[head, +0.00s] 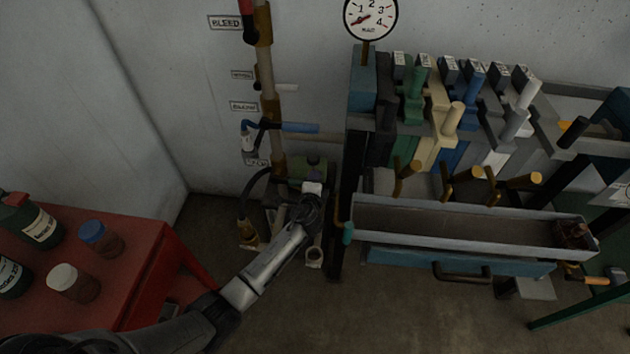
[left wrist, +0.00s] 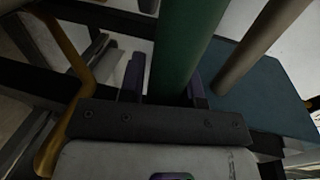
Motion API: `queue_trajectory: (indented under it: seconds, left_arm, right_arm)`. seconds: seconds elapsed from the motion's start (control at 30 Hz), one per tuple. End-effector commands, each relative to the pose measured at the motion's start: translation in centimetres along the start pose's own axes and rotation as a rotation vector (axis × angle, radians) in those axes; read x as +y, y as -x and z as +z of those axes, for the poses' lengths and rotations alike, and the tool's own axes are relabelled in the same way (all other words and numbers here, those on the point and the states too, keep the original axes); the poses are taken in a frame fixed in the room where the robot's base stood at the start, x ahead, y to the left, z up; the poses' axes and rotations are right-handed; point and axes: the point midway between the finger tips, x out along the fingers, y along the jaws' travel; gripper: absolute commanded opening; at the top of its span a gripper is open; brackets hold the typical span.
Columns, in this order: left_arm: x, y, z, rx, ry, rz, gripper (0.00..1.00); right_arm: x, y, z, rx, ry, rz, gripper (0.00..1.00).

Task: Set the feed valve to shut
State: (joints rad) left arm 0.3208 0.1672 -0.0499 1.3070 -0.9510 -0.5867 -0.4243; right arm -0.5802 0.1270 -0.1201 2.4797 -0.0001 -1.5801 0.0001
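A wall pipe (head: 267,88) carries several valves with small labels. The top label reads BLEED (head: 226,22); the lowest label (head: 257,163) is too small to read surely, so I cannot tell which valve is the feed valve. A blue valve handle (head: 300,127) points right, level, from the pipe. My left gripper (head: 313,187) is low beside the pipe's foot, in front of a green part (head: 314,166). In the left wrist view, a green cylinder (left wrist: 182,45) runs between the purple fingers of the left gripper (left wrist: 166,88). Whether they press on it is unclear. My right gripper is out of view.
A red table (head: 150,265) with bottles and jars (head: 98,237) stands at left. A rack of coloured levers (head: 455,115) and a long grey trough (head: 450,220) fill the right. A pressure gauge (head: 371,17) hangs above. Bare floor (head: 400,310) lies in front.

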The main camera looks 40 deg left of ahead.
Motion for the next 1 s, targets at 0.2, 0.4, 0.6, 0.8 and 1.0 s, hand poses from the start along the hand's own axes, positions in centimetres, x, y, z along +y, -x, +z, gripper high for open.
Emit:
queue_trajectory:
  seconds: [0.2, 0.4, 0.6, 0.8, 1.0]
  left_arm:
    - [0.2, 0.0, 0.1, -0.001, 0.000, 0.004, 0.50]
    - [0.1, 0.0, 0.0, 0.000, 0.002, 0.002, 0.53]
    - [0.1, 0.9, 0.0, 0.000, 0.002, 0.003, 0.53]
    - [0.0, 4.4, 0.0, 0.002, 0.003, 0.004, 0.53]
    - [0.0, 8.4, 0.0, 0.000, 0.003, 0.004, 0.53]
  right_arm:
    - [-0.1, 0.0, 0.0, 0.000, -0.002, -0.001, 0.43]
    - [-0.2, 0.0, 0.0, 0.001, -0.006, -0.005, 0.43]
    - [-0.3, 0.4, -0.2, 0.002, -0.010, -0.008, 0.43]
    - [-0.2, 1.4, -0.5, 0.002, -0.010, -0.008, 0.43]
    - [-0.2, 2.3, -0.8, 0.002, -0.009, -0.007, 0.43]
